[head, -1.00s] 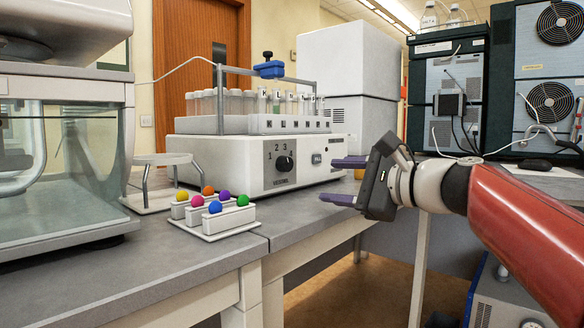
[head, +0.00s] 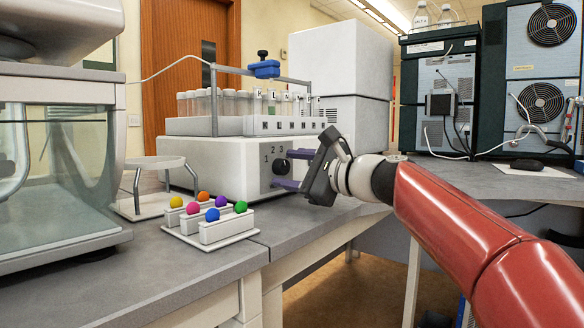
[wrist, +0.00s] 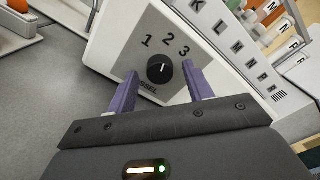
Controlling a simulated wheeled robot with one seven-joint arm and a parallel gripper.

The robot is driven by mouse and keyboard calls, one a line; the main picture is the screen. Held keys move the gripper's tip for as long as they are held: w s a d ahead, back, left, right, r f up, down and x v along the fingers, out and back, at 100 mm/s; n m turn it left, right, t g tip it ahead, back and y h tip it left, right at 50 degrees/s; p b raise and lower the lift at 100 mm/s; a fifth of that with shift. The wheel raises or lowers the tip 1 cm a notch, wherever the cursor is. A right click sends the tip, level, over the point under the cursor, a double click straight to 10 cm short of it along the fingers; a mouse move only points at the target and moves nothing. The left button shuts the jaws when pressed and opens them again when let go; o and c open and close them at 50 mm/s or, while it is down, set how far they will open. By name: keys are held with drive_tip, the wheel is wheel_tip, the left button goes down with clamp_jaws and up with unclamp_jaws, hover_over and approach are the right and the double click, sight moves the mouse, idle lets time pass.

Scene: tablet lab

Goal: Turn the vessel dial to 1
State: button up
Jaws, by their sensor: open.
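The vessel dial (head: 282,168) is a round black knob with a white mark, on the dark front panel of a white instrument (head: 222,163). In the wrist view the dial (wrist: 160,69) has the numbers 1, 2 and 3 above it, and its mark points roughly toward 2. My gripper (head: 283,170) is open, with its purple fingers reaching toward the panel. In the wrist view my gripper (wrist: 160,80) has one finger on each side of the dial, with a gap on both sides. Whether the fingertips touch the panel is unclear. The "VESSEL" label is partly hidden by a finger.
A rack of capped tubes (head: 290,125) sits on the instrument. A white holder with coloured balls (head: 212,220) stands on the bench to the left, near a white tripod stand (head: 150,180). A glass-fronted cabinet (head: 60,170) fills the far left.

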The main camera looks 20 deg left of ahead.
drive_tip(key=shift+c, duration=0.4)
drive_tip(key=c, duration=0.9)
drive_tip(key=shift+n+b, duration=0.3)
drive_tip(key=shift+n, duration=0.1)
drive_tip(key=n+b, duration=0.2)
drive_tip(key=n, duration=0.1)
drive_tip(key=shift+f+n, duration=0.15)
drive_tip(key=shift+n, duration=0.15)
drive_tip(key=shift+n+b, duration=0.8)
drive_tip(key=shift+n, duration=1)
